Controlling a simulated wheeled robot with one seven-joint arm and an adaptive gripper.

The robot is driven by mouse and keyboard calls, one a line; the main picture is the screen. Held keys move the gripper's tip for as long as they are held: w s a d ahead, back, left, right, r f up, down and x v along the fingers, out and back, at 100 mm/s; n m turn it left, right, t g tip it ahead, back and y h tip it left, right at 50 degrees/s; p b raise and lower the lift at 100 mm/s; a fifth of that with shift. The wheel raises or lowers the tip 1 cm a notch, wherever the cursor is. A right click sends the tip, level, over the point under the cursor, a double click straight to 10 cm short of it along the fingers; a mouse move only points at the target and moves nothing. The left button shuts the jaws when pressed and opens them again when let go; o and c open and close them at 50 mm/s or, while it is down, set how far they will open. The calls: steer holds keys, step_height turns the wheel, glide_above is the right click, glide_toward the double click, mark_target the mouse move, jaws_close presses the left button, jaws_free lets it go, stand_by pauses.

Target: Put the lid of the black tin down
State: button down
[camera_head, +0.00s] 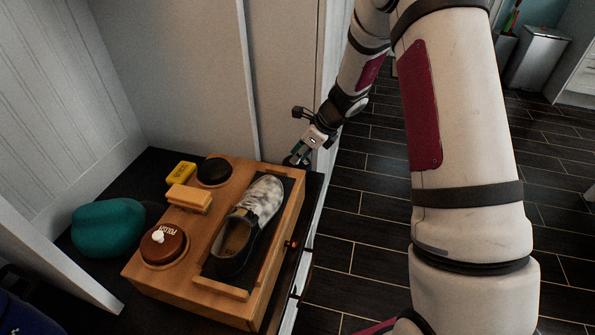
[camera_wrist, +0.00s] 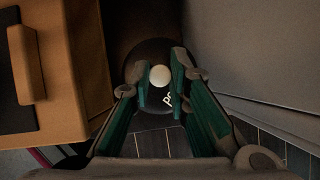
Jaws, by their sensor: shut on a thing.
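My gripper (camera_head: 302,150) is beyond the far right corner of the wooden shoe-care box. In the wrist view its fingers (camera_wrist: 160,82) are shut on the white knob of the black lid (camera_wrist: 153,101). Part of white lettering shows on the lid, and the fingers hide its sides. The lid is held in the air; its height above what lies below is hard to tell. The black tin (camera_head: 214,171) sits at the back of the box top, round and dark, with no knob on it.
The wooden box (camera_head: 262,294) bears a grey and white shoe (camera_head: 254,215), a brown polish tin (camera_head: 163,245) with a white knob, and a brush (camera_head: 189,198). A yellow box (camera_head: 181,172) and teal bag (camera_head: 107,227) lie left. A pale wall panel (camera_head: 284,80) stands behind.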

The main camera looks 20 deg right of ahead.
mark_target(302, 164)
steer(key=shift+f+b, duration=1.05)
steer(key=shift+f, duration=1.25)
steer(key=shift+f, duration=0.1)
steer(key=shift+f+b, duration=0.35)
steer(key=c, duration=1.5)
jaws_free()
steer(key=shift+c, duration=0.2)
steer(key=shift+r, duration=0.1)
